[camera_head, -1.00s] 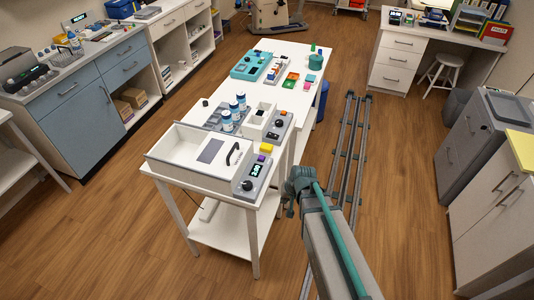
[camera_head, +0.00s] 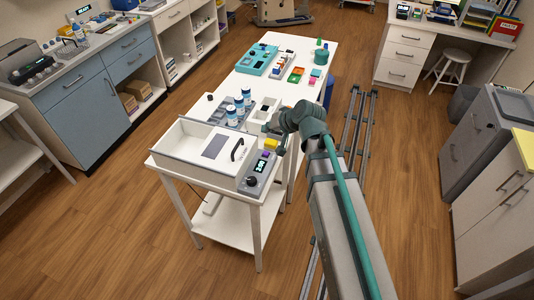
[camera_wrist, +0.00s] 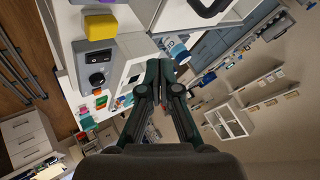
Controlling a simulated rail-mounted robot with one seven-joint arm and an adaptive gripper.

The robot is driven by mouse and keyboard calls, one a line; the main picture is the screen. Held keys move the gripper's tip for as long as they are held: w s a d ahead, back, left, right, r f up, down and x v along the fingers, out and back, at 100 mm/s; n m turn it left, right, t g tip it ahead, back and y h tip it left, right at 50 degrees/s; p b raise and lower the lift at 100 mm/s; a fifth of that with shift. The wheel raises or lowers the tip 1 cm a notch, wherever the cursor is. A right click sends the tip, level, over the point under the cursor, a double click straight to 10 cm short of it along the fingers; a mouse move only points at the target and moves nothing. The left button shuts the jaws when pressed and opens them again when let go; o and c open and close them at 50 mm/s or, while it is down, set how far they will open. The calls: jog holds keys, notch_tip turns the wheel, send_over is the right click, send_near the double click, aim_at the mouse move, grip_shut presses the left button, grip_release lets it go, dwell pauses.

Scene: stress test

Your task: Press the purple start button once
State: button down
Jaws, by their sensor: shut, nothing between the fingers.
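The purple start button (camera_head: 266,154) sits at the upper end of a grey control panel (camera_head: 257,175) with a lit display and a black knob, at the right side of a white lidded box. At the top edge of the wrist view, a small purple piece (camera_wrist: 107,1) shows beside a yellow block. My gripper (camera_wrist: 160,66) is shut and empty, its two fingertips together. In the head view my gripper (camera_head: 269,128) hangs over the table beyond the button, partly hidden by my arm. It is apart from the button.
A yellow block (camera_head: 271,145) stands just beyond the button. A second grey panel with a black knob (camera_wrist: 97,79) lies left of my gripper in the wrist view.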

aim_at(267, 153)
dwell(0.4)
jog(key=shift+f+b, duration=2.7)
jog(key=shift+f, duration=1.7)
jog(key=shift+f, duration=0.1)
jog(key=shift+f+b, duration=0.3)
jog(key=shift+b, duration=0.1)
jog(key=shift+f+b, duration=0.35)
jog(key=shift+f, duration=0.1)
jog(key=shift+r, duration=0.1)
jog(key=shift+r+p, duration=0.5)
jog(key=shift+r, duration=0.3)
